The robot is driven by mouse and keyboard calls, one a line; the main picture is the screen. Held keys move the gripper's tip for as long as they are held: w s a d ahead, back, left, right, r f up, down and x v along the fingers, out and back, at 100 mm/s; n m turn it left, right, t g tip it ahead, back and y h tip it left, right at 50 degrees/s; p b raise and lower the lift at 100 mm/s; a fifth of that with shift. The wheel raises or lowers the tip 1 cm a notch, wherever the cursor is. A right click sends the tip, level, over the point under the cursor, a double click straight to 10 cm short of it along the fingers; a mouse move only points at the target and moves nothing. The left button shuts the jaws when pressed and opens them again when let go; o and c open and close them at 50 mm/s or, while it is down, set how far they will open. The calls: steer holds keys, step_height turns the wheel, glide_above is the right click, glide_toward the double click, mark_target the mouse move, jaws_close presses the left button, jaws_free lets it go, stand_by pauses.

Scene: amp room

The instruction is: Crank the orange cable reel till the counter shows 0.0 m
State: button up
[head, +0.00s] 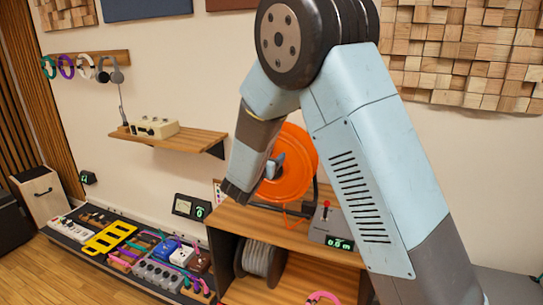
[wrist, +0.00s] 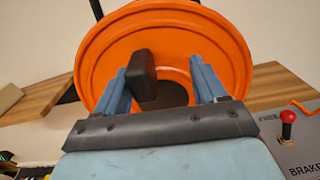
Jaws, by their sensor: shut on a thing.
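The orange cable reel (head: 297,160) stands on the wooden shelf unit, partly behind my arm. It fills the upper middle of the wrist view (wrist: 110,45). My gripper (wrist: 162,82) is in front of the reel's face, shut on the dark crank handle (wrist: 144,66), which shows between its blue fingers. In the head view my wrist covers part of the reel's left side. The counter (head: 340,243) is a small green display on the grey brake box (head: 322,226) right of the reel; it appears to read 0.0 m.
A red-knobbed brake lever (head: 326,206) rises from the box, close to the reel; it also shows in the wrist view (wrist: 288,117). A grey cable spool (head: 262,260) sits on the lower shelf. A pedalboard (head: 125,245) lies at left, below a wall shelf (head: 165,138).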

steer(key=v, duration=0.7)
steer(key=shift+s, duration=0.15)
steer(key=shift+r, duration=0.1)
steer(key=s+d+r+m+g+h, duration=0.15)
steer(key=s+d+m+g, duration=0.3)
steer(key=d, duration=0.45)
steer(key=s+d+r+m+g+h, duration=0.1)
steer(key=s+d+r+m+g, duration=0.2)
steer(key=d+m, duration=0.45)
steer(key=s+d+r+m+g+h, duration=0.15)
steer(key=s+d+m+g, duration=0.25)
steer(key=d, duration=0.6)
steer(key=s+d+r+m+y, duration=0.1)
steer(key=s+m+y, duration=0.4)
steer(key=s, duration=0.5)
steer(key=s+d+r+m+y, duration=0.1)
steer(key=s+r+m+y, duration=0.3)
steer(key=s+m, duration=0.5)
steer(key=shift+s+m+y, duration=0.4)
steer(key=shift+s+y, duration=0.2)
steer(key=shift+s, duration=0.25)
